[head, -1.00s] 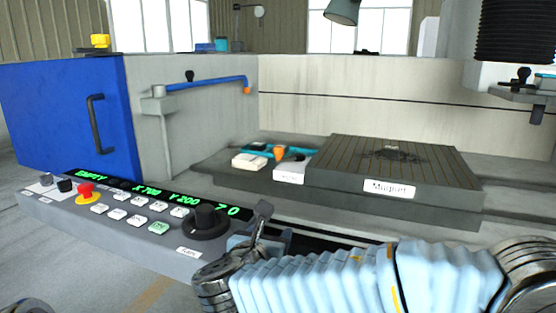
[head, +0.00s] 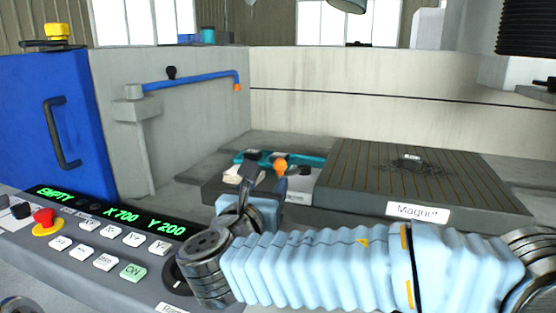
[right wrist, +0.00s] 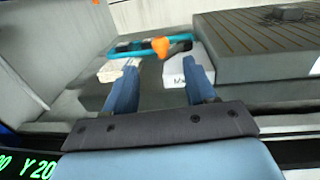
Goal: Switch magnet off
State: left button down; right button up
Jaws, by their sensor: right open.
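The magnet (head: 430,175) is a dark grey slotted block with a "Magnet" label on its front, right of centre in the head view. It also shows at the upper right of the right wrist view (right wrist: 262,50). A small white labelled plate (right wrist: 176,72) sits against its left side; its label is only partly readable. No switch lever is clearly visible. My right gripper (head: 262,187) is open and empty, in front of the plate and partly hiding it. In the right wrist view its fingers (right wrist: 160,84) point toward the plate and an orange knob (right wrist: 160,46).
A teal-framed item (head: 305,159) with a white block (right wrist: 112,70) lies left of the magnet. The control panel (head: 90,275), with a red button (head: 44,217), is at the lower left. A blue pipe (head: 190,81) and the grey tank wall (head: 320,95) stand behind.

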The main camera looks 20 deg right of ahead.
aim_at(279, 165)
jog(key=p+x, duration=0.1)
jog(key=x, duration=1)
jog(key=shift+w+d+f, duration=0.1)
jog(key=shift+w+d, duration=0.1)
jog(key=shift+w, duration=0.15)
grip_shut()
